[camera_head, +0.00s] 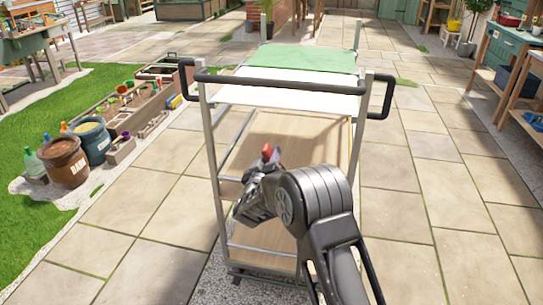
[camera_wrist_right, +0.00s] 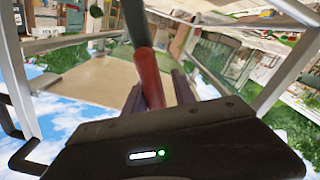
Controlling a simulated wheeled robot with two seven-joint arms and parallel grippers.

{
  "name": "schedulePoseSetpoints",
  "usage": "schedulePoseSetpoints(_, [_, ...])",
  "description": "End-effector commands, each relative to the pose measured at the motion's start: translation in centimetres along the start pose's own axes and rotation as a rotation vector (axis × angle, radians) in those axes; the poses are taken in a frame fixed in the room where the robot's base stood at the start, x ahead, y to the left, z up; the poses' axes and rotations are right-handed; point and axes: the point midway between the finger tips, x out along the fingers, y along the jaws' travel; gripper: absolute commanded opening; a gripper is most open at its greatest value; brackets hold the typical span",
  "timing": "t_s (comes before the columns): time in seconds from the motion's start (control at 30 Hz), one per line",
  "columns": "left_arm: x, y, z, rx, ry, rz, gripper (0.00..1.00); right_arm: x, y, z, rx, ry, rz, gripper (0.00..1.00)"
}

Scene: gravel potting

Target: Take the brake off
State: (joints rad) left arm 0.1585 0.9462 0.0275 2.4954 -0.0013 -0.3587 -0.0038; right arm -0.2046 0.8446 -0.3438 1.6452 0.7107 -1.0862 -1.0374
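The trolley (camera_head: 284,81) stands upright in front of me on the paving, with a black push handle across its near top. A lever with a red grip (camera_head: 267,152) shows just past my right gripper (camera_head: 262,170), inside the trolley frame below the top shelf. In the right wrist view the red grip (camera_wrist_right: 149,75) on a dark grey-green shaft lies between the two fingers of my right gripper (camera_wrist_right: 160,88). A gap shows between the grip and the right-hand finger, so the gripper looks open around it. The lever's lower end is hidden. My left gripper is out of view.
A green cloth or mat (camera_head: 305,58) lies on the trolley's top. To the left, brown and blue tubs (camera_head: 62,160) stand beside a wooden planter bed. Workbenches stand at both sides. The paving (camera_head: 430,210) right of the trolley is clear.

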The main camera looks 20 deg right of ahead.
Motion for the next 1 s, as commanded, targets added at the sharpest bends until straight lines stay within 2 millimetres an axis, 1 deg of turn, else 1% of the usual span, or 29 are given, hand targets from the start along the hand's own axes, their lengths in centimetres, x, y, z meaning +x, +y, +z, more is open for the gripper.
schedulePoseSetpoints(0.03, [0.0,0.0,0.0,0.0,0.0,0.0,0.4,0.0,0.0,0.0,0.0,0.0,0.0,0.36])
schedulePoseSetpoints(0.1, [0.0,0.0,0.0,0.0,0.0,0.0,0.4,0.0,0.1,0.0,0.001,0.0,0.001,0.4])
schedulePoseSetpoints(0.33, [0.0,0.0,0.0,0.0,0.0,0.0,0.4,0.0,0.2,0.0,0.002,0.0,0.003,0.4])
schedulePoseSetpoints(0.47, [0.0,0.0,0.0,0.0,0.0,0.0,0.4,-0.6,0.2,-0.1,0.003,0.0,0.003,0.4])
schedulePoseSetpoints(0.57, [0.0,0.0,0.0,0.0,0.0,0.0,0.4,-1.8,0.1,-0.1,0.002,0.0,0.001,0.4])
schedulePoseSetpoints(0.8, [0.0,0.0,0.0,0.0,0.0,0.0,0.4,-5.8,0.0,-0.1,0.002,0.0,0.0,0.4])
schedulePoseSetpoints(0.9, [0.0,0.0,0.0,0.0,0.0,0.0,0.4,-7.0,0.0,-0.1,0.002,0.001,0.0,0.4])
schedulePoseSetpoints(1.0, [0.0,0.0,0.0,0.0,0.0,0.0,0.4,-7.7,0.0,0.0,0.001,0.0,0.0,0.4])
